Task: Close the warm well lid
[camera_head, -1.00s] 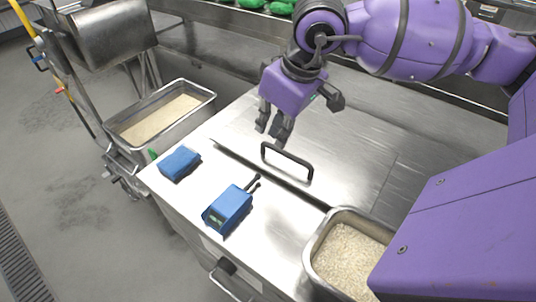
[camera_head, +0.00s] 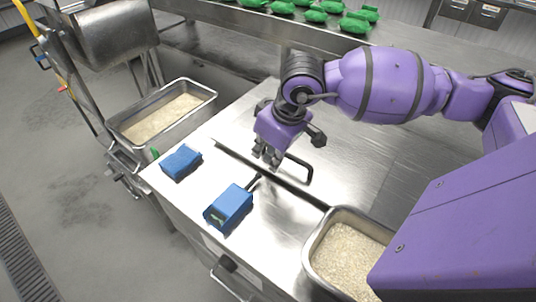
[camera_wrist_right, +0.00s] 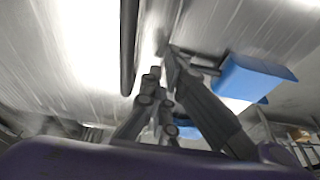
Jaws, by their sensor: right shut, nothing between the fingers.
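The warm well lid (camera_head: 352,150) is a flat brushed-steel panel lying level in the counter. Its black handle (camera_head: 309,172) stands near the front edge, and a dark slot (camera_head: 290,187) runs along that edge. My right gripper (camera_head: 267,158) is shut and empty, pointing down close to the left part of the handle and hiding it. I cannot tell whether it touches the handle. The right wrist view shows the fingers (camera_wrist_right: 163,75) together over blurred bright steel, with a dark bar (camera_wrist_right: 129,45) beside them. My left gripper is not in view.
A blue device (camera_head: 229,207) and a blue block (camera_head: 181,162) lie on the counter's front strip. A steel pan of rice (camera_head: 315,240) sits at the right, another pan (camera_head: 207,93) at the left. Green bundles (camera_head: 318,15) lie on the back shelf.

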